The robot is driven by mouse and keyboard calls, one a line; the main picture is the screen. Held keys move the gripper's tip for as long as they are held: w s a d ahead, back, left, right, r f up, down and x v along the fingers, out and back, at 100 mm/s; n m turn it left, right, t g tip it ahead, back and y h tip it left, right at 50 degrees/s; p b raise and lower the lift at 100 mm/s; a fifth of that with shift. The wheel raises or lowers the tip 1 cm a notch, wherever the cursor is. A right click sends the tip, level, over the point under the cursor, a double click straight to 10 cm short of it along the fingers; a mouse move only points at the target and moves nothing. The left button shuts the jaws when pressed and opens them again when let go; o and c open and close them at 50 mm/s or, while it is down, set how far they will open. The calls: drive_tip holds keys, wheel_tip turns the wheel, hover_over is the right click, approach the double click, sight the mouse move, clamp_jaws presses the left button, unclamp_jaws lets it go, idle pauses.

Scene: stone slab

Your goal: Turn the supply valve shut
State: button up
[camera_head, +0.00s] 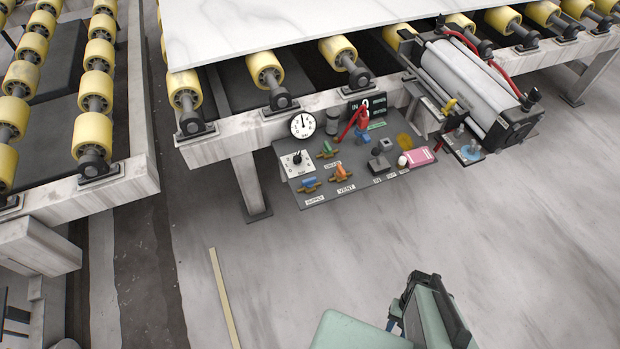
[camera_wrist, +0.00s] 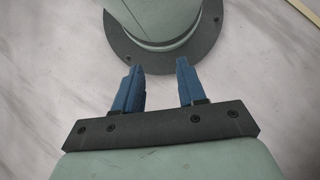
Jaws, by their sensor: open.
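The supply valve (camera_head: 310,183) has a blue handle on a brass-coloured body. It sits at the front left of a dark panel (camera_head: 340,195), above a label reading SUPPLY. My gripper (camera_wrist: 158,66) is open and empty in the wrist view, its two blue fingers apart. In the head view the wrist end of my arm shows at the bottom, right of centre, well apart from the panel. The wrist view does not show the valve.
Beside it are an orange vent valve (camera_head: 342,173), a green drain valve (camera_head: 327,150), a dial knob (camera_head: 296,160) and a gauge (camera_head: 302,124). A red hooked part (camera_head: 353,120) rises behind. A white slab (camera_head: 260,25) lies on yellow rollers above.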

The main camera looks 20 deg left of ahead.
drive_tip(key=w+a+r+n+t, duration=0.25)
drive_tip(key=w+a+r, duration=0.35)
drive_tip(key=w+a, duration=0.45)
drive_tip(key=w+a+r+n+t, duration=0.25)
drive_tip(key=w+a+r, duration=0.4)
drive_tip(key=w, duration=0.75)
drive_tip(key=m+t+y, duration=0.1)
drive_tip(key=m+y, duration=0.2)
drive_tip(key=m, duration=0.2)
approach(309, 179)
drive_tip(key=w+d+r, duration=0.3)
drive_tip(key=w+r, duration=0.1)
drive_tip(key=w, duration=0.2)
drive_tip(key=s+a+f+m, duration=0.1)
drive_tip(key=s+f+m, duration=0.1)
drive_tip(key=f+m, duration=0.1)
drive_tip(key=s+a+f+m+g, duration=0.1)
drive_tip(key=s+a+f+m, duration=0.1)
drive_tip(key=f, duration=0.3)
drive_tip(key=s+a+f+m+g, duration=0.1)
drive_tip(key=s+a+f+m, duration=0.1)
drive_tip(key=f+m, duration=0.2)
drive_tip(key=shift+s+f, duration=0.15)
drive_tip(key=shift+f, duration=0.05)
